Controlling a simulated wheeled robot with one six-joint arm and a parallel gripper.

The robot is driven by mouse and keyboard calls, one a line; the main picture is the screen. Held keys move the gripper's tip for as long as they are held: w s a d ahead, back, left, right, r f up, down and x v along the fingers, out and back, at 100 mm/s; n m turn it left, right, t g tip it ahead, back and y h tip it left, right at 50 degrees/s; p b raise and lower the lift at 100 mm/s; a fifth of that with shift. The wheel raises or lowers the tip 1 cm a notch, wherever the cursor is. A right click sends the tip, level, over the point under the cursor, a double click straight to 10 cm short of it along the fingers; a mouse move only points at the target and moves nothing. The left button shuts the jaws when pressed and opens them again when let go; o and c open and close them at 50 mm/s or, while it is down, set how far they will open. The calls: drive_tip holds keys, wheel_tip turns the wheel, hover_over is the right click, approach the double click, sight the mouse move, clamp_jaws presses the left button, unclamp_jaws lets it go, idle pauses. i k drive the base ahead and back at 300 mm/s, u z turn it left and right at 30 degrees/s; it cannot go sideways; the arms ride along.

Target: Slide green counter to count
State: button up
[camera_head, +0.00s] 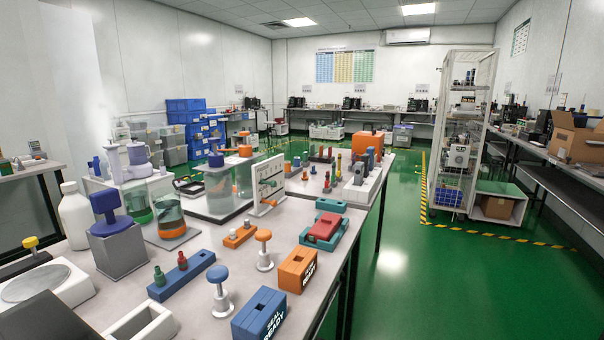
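I cannot single out a green counter or a "count" mark with certainty. A white upright panel (262,197) stands mid-table with small coloured parts on its face, too small to read. Two pegs, a green one (159,277) and a dark red one (182,261), stand on a long blue block (181,278) at the front of the table. A teal tray (304,237) with a red block (325,228) on it lies right of the panel. My gripper is not in view.
A blue block (243,326) and an orange block (285,277), both lettered "READY", sit near the table's right edge. Blue (219,272) and orange (263,236) knobbed plungers stand nearby. Clear containers crowd the left. Green floor (400,285) is open right of the table.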

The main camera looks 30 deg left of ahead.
sight(273, 184)
drive_tip(key=i, duration=0.75)
drive_tip(key=u, duration=2.3)
